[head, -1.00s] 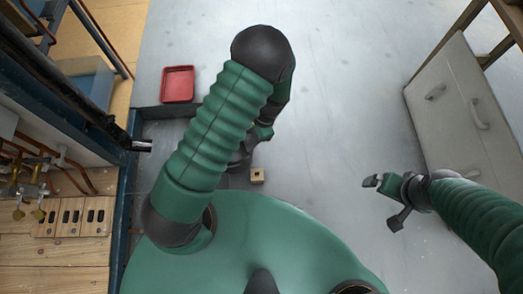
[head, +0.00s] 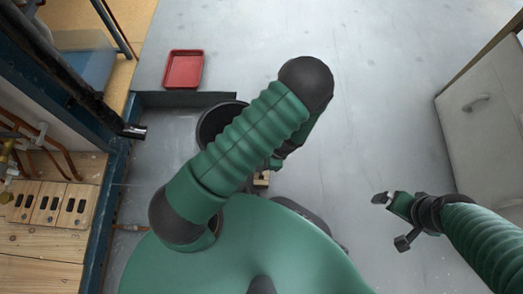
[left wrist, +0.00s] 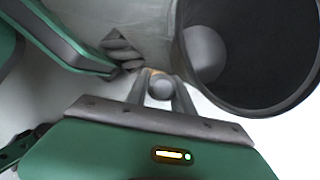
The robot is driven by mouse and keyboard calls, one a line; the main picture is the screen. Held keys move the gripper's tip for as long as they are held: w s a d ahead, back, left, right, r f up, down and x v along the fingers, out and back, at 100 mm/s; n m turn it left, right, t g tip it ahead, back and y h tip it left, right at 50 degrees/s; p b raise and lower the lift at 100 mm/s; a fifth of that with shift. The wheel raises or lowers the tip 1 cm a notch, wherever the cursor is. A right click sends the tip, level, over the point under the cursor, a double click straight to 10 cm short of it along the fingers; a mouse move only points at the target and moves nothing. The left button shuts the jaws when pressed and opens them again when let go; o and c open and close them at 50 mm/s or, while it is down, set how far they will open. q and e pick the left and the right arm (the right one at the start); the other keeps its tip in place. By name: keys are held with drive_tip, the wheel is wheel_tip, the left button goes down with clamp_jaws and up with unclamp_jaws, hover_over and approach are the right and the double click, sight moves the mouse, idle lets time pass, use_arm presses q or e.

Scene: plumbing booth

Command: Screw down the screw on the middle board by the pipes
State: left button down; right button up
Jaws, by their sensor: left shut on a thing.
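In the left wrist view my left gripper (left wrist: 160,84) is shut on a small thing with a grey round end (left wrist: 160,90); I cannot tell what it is. In the head view my left arm hides most of that gripper. Three small slotted boards lie in a row at the left edge by the copper pipes (head: 62,158). The middle board (head: 47,216) is in the row's centre; no screw can be made out on it. My left gripper is well to the right of the boards. My right gripper (head: 381,198) is far right over the floor; its jaw gap is unclear.
A black bucket (head: 207,126) stands partly behind my left arm; it looms close in the left wrist view (left wrist: 250,95). A small wooden block (head: 262,179) shows below the arm. A red tray (head: 184,69) lies beyond, and a grey cabinet (head: 480,130) stands right. The central floor is clear.

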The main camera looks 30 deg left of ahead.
use_arm(q)
wheel_tip(320, 180, down, 4)
drive_tip(key=b, duration=0.3)
drive_tip(key=shift+r, duration=0.25)
drive_tip(key=shift+f+b, duration=1.35)
drive_tip(key=shift+f, duration=1.15)
drive_tip(key=c, duration=1)
unclamp_jaws()
drive_tip(key=p+v, duration=1)
drive_tip(key=v, duration=0.7)
drive_tip(key=shift+w+d+f, duration=0.1)
drive_tip(key=shift+d, duration=0.05)
